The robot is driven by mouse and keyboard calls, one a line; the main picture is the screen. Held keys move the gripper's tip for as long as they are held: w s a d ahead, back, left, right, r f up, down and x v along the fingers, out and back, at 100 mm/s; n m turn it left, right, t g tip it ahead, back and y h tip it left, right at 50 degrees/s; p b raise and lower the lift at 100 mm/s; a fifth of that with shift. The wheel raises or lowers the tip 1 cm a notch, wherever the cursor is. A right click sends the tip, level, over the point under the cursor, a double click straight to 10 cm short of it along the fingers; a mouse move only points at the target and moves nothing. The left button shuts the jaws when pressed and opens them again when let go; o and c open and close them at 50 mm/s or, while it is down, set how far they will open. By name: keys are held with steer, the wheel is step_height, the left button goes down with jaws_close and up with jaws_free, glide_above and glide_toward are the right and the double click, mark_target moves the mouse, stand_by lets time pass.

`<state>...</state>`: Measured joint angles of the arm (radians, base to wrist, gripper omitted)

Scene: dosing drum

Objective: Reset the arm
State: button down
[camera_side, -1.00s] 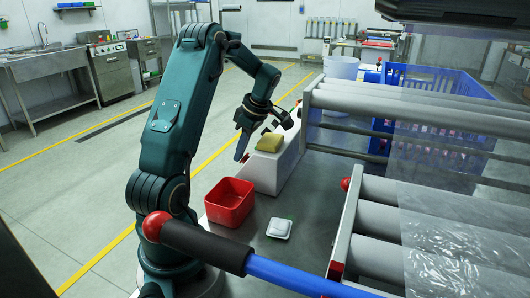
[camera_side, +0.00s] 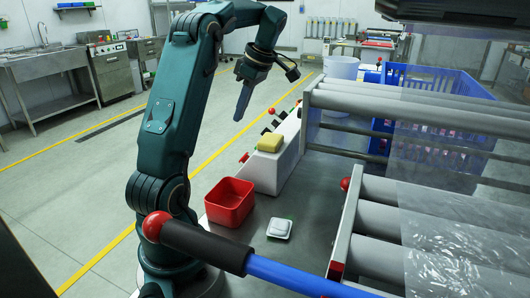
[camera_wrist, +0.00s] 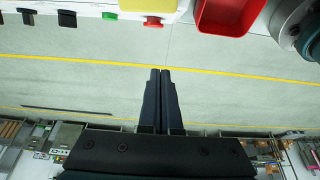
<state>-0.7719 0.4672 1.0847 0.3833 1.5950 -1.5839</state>
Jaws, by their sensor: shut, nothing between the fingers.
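My gripper (camera_side: 240,106) hangs above and to the left of the white control box (camera_side: 266,175) in the side view, with its fingers pointing down. In the wrist view the two dark fingers (camera_wrist: 161,72) lie side by side, shut and empty, with the floor behind them. It touches nothing.
A red bin (camera_side: 230,203) and a small white container (camera_side: 280,228) stand on the metal table. Rollers (camera_side: 420,115) and a blue crate (camera_side: 440,85) are at the right.

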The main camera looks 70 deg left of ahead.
stand_by(0.4)
steer(key=w+d+r+m+t, duration=0.1)
steer(key=d+r+m+t, duration=0.2)
steer(key=d, duration=0.5)
steer(key=w+d+r+m+t, duration=0.1)
steer(key=d+r+m+t, duration=0.15)
steer(key=d+m, duration=0.4)
steer(key=s+d+f+m+t+h, duration=0.1)
steer(key=s+d+f+m, duration=0.2)
steer(key=d+m, duration=0.4)
steer(key=s+d+f+m+t+h, duration=0.2)
steer(key=d+f+m, duration=0.2)
steer(key=d+m, duration=0.3)
steer(key=m, duration=0.3)
steer(key=shift+s+d+f, duration=0.3)
steer(key=shift+s+f, duration=0.1)
